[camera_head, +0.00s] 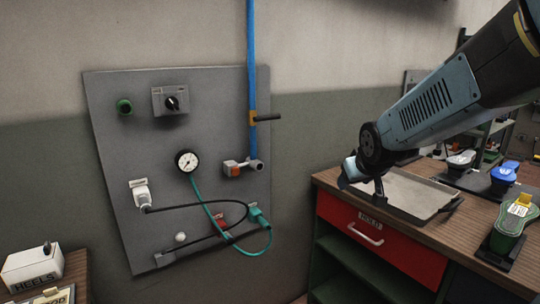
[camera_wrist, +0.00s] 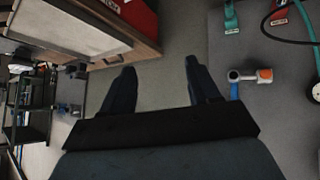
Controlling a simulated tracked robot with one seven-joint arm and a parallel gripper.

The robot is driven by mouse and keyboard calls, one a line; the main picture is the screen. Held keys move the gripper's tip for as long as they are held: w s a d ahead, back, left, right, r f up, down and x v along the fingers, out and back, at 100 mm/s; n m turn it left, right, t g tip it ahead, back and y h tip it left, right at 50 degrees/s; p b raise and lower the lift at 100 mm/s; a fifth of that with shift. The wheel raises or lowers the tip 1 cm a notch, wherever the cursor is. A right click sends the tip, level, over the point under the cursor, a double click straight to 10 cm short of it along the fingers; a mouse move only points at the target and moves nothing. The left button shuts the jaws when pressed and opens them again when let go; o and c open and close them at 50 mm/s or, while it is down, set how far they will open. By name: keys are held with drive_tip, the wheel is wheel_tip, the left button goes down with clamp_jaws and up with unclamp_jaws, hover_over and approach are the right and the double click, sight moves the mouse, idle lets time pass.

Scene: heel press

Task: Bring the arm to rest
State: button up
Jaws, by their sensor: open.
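My arm (camera_head: 430,105) reaches in from the upper right in the head view. My gripper (camera_head: 362,186) is at its lower left end, in front of the left end of the wooden workbench (camera_head: 330,178) and the grey tray (camera_head: 412,193). I cannot tell exactly how far the fingers are from the workbench.
A grey wall panel (camera_head: 130,105) carries a gauge (camera_head: 187,161), a green hose (camera_head: 206,207), and a valve (camera_head: 243,167) below a blue pipe (camera_head: 252,60). A red drawer (camera_head: 375,240) is shut under the workbench. Shoe-shaped items (camera_head: 510,225) stand right. A box marked HEELS (camera_head: 32,268) is lower left.

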drive_tip(key=s+d+r+m+g, duration=0.1)
drive_tip(key=s+r, duration=0.1)
drive_tip(key=s, duration=0.8)
drive_tip(key=s+r+m+g, duration=0.1)
drive_tip(key=s+r+g, duration=0.1)
drive_tip(key=s, duration=0.8)
drive_tip(key=shift+s+d+r+m, duration=0.25)
drive_tip(key=shift+s+d+m, duration=0.05)
drive_tip(key=shift+s+d, duration=0.1)
